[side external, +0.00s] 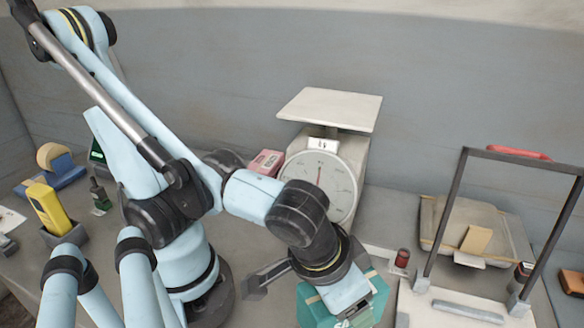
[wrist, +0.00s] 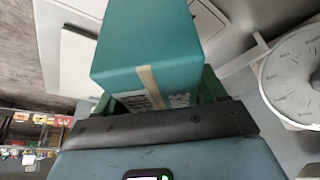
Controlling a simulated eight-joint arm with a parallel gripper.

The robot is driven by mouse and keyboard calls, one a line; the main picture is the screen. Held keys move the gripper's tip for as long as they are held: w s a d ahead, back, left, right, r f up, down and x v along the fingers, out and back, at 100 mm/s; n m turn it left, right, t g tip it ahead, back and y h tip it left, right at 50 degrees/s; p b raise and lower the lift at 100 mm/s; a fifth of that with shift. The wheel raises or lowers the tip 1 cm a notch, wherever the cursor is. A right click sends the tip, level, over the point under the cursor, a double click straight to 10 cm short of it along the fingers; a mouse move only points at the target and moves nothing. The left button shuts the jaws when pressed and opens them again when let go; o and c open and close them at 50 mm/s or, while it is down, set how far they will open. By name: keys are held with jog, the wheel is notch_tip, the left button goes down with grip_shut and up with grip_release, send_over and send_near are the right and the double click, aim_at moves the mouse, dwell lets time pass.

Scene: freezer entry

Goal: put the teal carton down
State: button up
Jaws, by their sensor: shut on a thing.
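The teal carton (side external: 312,308) is at the bottom of the side view, partly hidden behind my gripper (side external: 350,305) and cut off by the picture edge. In the wrist view the carton (wrist: 150,45) fills the upper middle, with a tan tape strip and a white printed label. My gripper (wrist: 157,98) is shut on the carton, with dark green fingers on either side of its near end. I cannot tell whether the carton's underside touches the worktop.
A dial scale (side external: 325,170) with an empty flat pan stands behind my gripper. A dark red jar (side external: 402,259) stands right of the carton. Further right are a dark upright frame (side external: 452,205) and a tray with a tan block (side external: 476,240). A yellow device (side external: 48,208) stands far left.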

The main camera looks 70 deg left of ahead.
jog(key=shift+f, duration=2.4)
jog(key=shift+f, duration=0.15)
jog(key=o, duration=1.6)
jog(key=shift+c, duration=0.2)
jog(key=shift+v, duration=3.9)
jog(key=shift+w, duration=0.1)
jog(key=shift+x, duration=3.85)
